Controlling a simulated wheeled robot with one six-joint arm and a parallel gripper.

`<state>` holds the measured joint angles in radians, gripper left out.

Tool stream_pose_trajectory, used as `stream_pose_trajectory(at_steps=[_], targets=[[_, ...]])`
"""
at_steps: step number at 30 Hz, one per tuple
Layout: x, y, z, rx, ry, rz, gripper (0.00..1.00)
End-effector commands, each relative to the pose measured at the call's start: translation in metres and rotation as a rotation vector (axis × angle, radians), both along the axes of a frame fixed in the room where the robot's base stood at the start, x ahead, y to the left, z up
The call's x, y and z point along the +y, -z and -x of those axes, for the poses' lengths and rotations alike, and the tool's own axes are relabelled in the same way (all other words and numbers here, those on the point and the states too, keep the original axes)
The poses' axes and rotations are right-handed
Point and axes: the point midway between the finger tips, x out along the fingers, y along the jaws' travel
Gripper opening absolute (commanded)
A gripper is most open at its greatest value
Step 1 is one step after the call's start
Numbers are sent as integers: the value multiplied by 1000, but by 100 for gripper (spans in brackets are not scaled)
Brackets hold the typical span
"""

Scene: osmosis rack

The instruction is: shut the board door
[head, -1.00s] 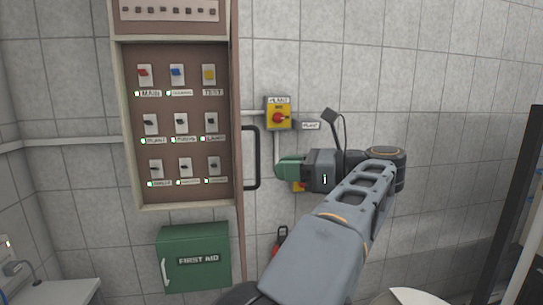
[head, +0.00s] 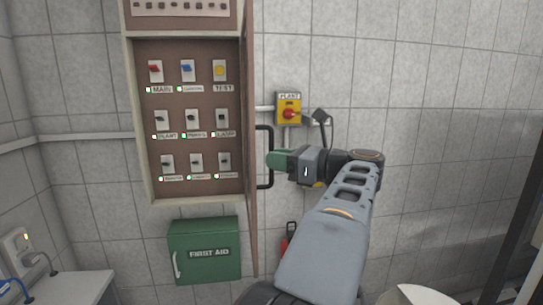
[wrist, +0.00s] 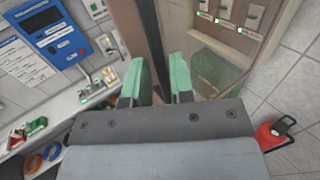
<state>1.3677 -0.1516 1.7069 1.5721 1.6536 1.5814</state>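The board door (head: 250,150) is a thin brown panel seen nearly edge-on, standing out from the right side of the open switch board (head: 148,120). Its black bar handle (head: 267,130) is on the right face. My gripper (head: 272,160) has green fingertips level with the handle's lower half, close beside or overlapping it; contact cannot be told.
A yellow box with a red plant switch (head: 289,112) is on the wall right of the door. A green first aid box (head: 205,252) hangs below the board. A red extinguisher (wrist: 272,135) stands low at right. A bench (head: 75,288) is at lower left.

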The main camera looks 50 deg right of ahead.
Motion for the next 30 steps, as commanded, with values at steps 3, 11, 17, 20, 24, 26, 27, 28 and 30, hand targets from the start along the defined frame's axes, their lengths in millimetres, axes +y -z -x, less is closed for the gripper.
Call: stream_pose_trajectory(at_steps=[3,11,17,20,24,26,27,28,30], targets=[[4,0,-11,0,-3,-1,22],[6,0,-19,0,0,0,22],[6,0,-18,0,0,0,22],[6,0,-18,0,0,0,14],[5,0,-18,0,0,0,0],[5,0,-18,0,0,0,0],[5,0,-18,0,0,0,0],[5,0,-18,0,0,0,0],[5,0,-18,0,0,0,0]])
